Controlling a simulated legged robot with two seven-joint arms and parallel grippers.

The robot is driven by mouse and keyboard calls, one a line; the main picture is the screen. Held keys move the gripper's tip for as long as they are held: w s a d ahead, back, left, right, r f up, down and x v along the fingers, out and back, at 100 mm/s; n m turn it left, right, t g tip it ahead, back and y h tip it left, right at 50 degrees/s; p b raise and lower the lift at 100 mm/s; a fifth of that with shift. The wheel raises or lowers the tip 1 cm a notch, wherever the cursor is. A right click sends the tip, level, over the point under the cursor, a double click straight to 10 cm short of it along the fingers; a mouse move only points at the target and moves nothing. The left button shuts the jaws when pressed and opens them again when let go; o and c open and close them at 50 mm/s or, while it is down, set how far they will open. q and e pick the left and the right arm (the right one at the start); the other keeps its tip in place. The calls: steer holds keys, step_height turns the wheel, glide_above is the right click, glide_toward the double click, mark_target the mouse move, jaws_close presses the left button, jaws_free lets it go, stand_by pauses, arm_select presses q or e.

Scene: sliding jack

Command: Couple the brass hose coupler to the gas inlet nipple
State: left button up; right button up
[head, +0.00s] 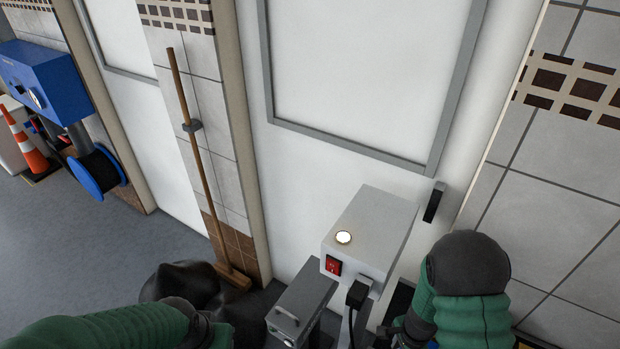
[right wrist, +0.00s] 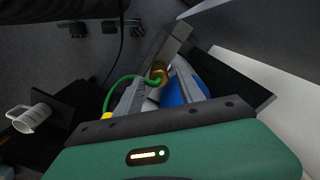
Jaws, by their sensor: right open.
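The brass hose coupler (right wrist: 159,71) shows in the right wrist view with a green hose (right wrist: 122,79) running from it to the left. My right gripper (right wrist: 160,82) is open, its two grey fingers on either side of the coupler, near their tips. I cannot tell whether either finger touches it. I cannot identify the gas inlet nipple in either view.
A broom (head: 195,150) leans at the wall near black bags (head: 178,284). A white mug-like object (right wrist: 35,115) shows in the wrist view.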

step_height(320, 180, down, 2)
steer(key=shift+a+f+b, duration=0.1)
steer(key=shift+b, duration=0.35)
steer(key=shift+s, duration=0.1)
steer(key=shift+c, duration=0.2)
jaws_close()
stand_by(1.1)
